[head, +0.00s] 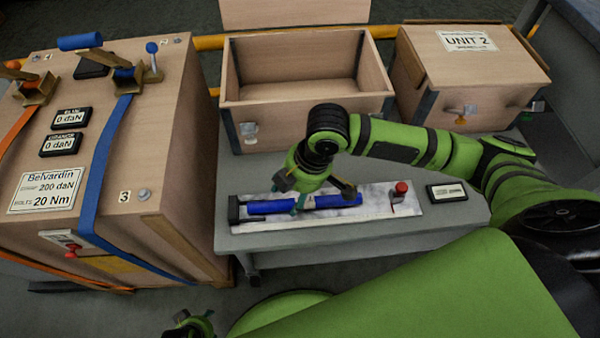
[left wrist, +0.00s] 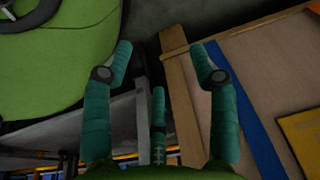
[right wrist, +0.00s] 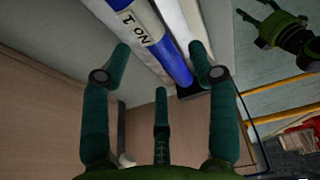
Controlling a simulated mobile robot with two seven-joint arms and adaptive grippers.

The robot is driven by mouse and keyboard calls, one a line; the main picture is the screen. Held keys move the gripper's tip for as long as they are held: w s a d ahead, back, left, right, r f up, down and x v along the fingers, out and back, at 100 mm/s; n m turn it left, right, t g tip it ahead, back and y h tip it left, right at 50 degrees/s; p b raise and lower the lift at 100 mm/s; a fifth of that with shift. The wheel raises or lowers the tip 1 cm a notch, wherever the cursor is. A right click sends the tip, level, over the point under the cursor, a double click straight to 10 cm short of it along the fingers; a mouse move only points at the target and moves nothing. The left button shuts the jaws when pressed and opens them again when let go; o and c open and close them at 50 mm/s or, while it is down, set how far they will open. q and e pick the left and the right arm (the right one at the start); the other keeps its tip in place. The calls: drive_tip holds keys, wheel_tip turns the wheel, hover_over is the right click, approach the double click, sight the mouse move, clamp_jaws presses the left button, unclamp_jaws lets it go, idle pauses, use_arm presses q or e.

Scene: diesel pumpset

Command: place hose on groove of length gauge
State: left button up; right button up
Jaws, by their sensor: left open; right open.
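The blue hose (head: 338,200) lies along the pale length gauge (head: 376,205) on the grey bench. My right gripper (head: 316,197) is open above the hose's middle and hides part of it. In the right wrist view the hose (right wrist: 176,64), with a white label, passes between my open fingertips (right wrist: 162,58); whether they touch it I cannot tell. Whether it sits fully in the groove is unclear. The gauge has a black end block at left and a red knob at right. My left gripper (head: 190,326) is low at the picture's bottom; its wrist view shows it open and empty (left wrist: 160,58).
A large wooden crate (head: 178,110) with blue and orange straps stands at left. An open wooden box (head: 305,93) and the UNIT 2 box (head: 470,75) stand behind the gauge. A small black display (head: 446,191) lies right of the gauge.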

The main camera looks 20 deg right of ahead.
use_arm(q)
drive_tip(key=shift+w+a+f+t+p, duration=0.3)
drive_tip(key=shift+w+f+t+p, duration=0.4)
drive_tip(key=shift+p, duration=0.45)
use_arm(e)
drive_tip(key=w+v, duration=0.1)
drive_tip(key=v, duration=0.8)
drive_tip(key=shift+s+r, duration=0.3)
drive_tip(key=shift+s, duration=0.2)
use_arm(q)
drive_tip(key=shift+s+r, duration=0.1)
use_arm(e)
drive_tip(key=shift+r, duration=0.1)
